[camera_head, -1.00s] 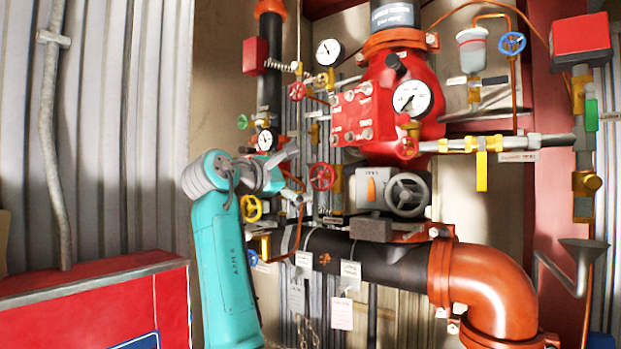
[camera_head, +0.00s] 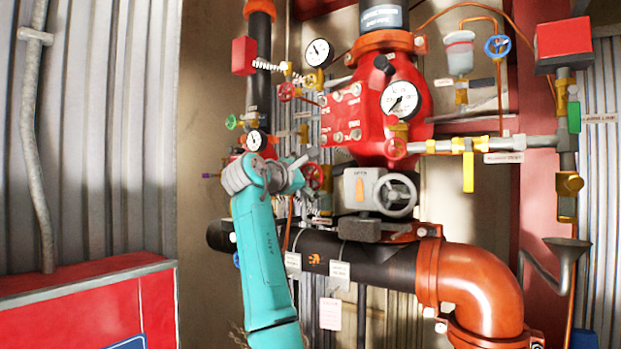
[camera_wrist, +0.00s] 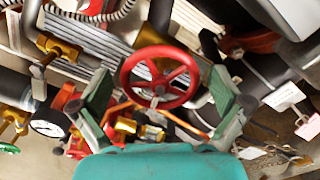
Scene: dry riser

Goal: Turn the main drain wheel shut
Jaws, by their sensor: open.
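A red spoked handwheel (camera_wrist: 160,77) is in the middle of the wrist view. My gripper (camera_wrist: 162,88) is open, with one green-grey finger on each side of the wheel. I cannot tell whether the fingers touch the rim or how deep the wheel sits between them. In the head view the same red wheel (camera_head: 314,176) seems to show just right of my gripper (camera_head: 296,168), partly covered by it. No readable label marks any wheel as the main drain.
A grey handwheel (camera_head: 396,195) on a valve box stands close to the right. A black pipe (camera_head: 375,262) runs below into an orange elbow (camera_head: 485,290). Gauges and small valves crowd the left and above. A red cabinet (camera_head: 95,305) stands at lower left.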

